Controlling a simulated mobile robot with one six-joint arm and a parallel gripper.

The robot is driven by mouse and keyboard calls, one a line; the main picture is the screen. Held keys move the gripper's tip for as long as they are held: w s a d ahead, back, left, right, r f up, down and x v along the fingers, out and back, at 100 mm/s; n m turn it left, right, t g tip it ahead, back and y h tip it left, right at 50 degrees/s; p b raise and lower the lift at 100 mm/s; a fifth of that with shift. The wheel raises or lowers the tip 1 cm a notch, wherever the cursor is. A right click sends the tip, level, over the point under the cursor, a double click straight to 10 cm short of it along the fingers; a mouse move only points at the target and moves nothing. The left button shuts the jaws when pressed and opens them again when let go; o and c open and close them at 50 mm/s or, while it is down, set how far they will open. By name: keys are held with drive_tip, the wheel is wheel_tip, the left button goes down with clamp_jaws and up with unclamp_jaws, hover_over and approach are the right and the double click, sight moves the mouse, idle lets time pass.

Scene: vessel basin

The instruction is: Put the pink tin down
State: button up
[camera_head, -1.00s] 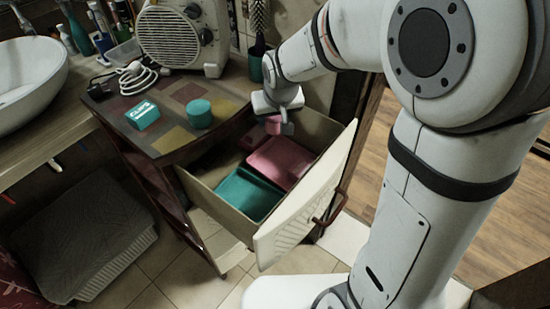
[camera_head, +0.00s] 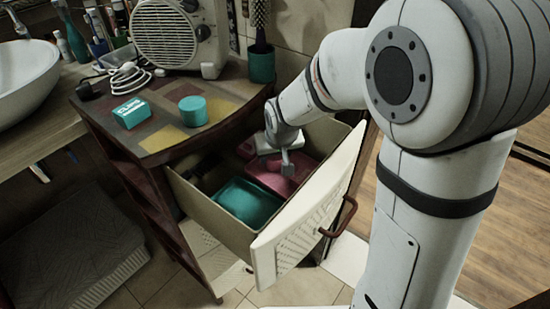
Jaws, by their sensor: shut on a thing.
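My gripper (camera_head: 286,171) reaches down into the open drawer (camera_head: 218,211), over the pink tray (camera_head: 305,166). It is shut on the pink tin (camera_head: 274,182), which is low at the tray and hard to tell apart from the tray's same pink. I cannot tell whether the tin touches the tray floor. A teal tray (camera_head: 247,203) lies beside the pink one, nearer the front left of the drawer.
On the cabinet top (camera_head: 158,142) stand a teal box (camera_head: 132,112) and a teal round tin (camera_head: 193,110). A fan heater (camera_head: 178,36), a white cable (camera_head: 128,77) and a teal brush holder (camera_head: 261,64) stand behind. The drawer front (camera_head: 305,220) juts out over the tiled floor.

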drive_tip(key=o, duration=1)
drive_tip(key=shift+f, duration=0.1)
drive_tip(key=shift+c, duration=0.2)
drive_tip(key=shift+r, duration=0.3)
drive_tip(key=p+v, duration=0.2)
drive_tip(key=v, duration=0.9)
drive_tip(key=shift+s+r, duration=0.2)
drive_tip(key=shift+r, duration=0.15)
drive_tip(key=shift+r, duration=0.1)
